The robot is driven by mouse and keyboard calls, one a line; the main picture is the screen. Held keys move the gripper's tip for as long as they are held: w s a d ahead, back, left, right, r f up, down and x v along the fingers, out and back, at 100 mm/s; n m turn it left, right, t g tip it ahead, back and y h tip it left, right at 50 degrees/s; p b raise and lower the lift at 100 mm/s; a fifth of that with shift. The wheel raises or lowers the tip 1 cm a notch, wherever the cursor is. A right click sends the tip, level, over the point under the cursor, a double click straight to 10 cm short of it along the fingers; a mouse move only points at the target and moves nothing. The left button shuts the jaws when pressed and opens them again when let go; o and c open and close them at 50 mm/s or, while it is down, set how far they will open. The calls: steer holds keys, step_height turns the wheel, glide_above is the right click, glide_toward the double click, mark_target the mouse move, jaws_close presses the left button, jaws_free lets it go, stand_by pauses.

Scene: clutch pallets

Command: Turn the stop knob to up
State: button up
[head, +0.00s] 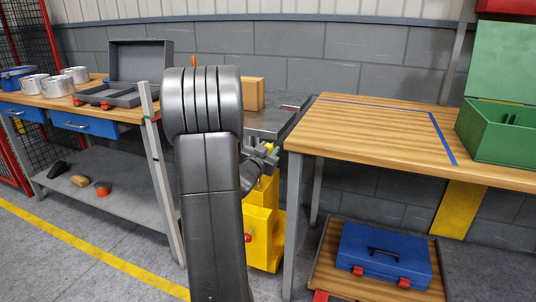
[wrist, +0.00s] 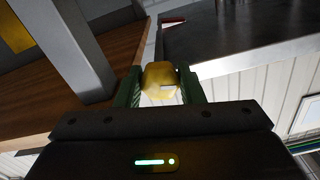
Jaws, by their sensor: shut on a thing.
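In the wrist view, the stop knob (wrist: 160,76) appears as a small yellow block with a pale mark on its lower right face. My gripper (wrist: 160,88) is shut on it, with one green finger on each side. I cannot tell which way the knob points. In the head view, my gripper (head: 266,156) is partly hidden behind my dark arm, beside the metal-topped bench in the middle. The knob cannot be made out there.
A yellow housing (head: 262,226) with a small red ball stands below my gripper. A wooden table (head: 385,130) is close on the right, with a green box (head: 498,135) on it. A left workbench (head: 38,98) holds cans and an open grey case (head: 140,66). A blue toolbox (head: 384,254) sits low at right.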

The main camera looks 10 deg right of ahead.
steer(key=m+b, duration=0.1)
steer(key=m, duration=0.1)
steer(key=m+b, duration=0.2)
steer(key=shift+f+m, duration=0.2)
steer(key=shift+m, duration=0.1)
steer(key=m+b, duration=0.3)
steer(key=shift+m, duration=0.4)
steer(key=m+b, duration=0.2)
steer(key=m, duration=0.1)
steer(key=shift+r+m+b, duration=0.1)
steer(key=shift+m+b, duration=1.15)
steer(key=shift+m, duration=0.75)
steer(key=o, duration=1)
steer(key=shift+r, duration=0.1)
steer(key=p+v, duration=0.2)
steer(key=v, duration=1.1)
steer(key=shift+s+a+p, duration=0.25)
steer(key=shift+s+p, duration=0.1)
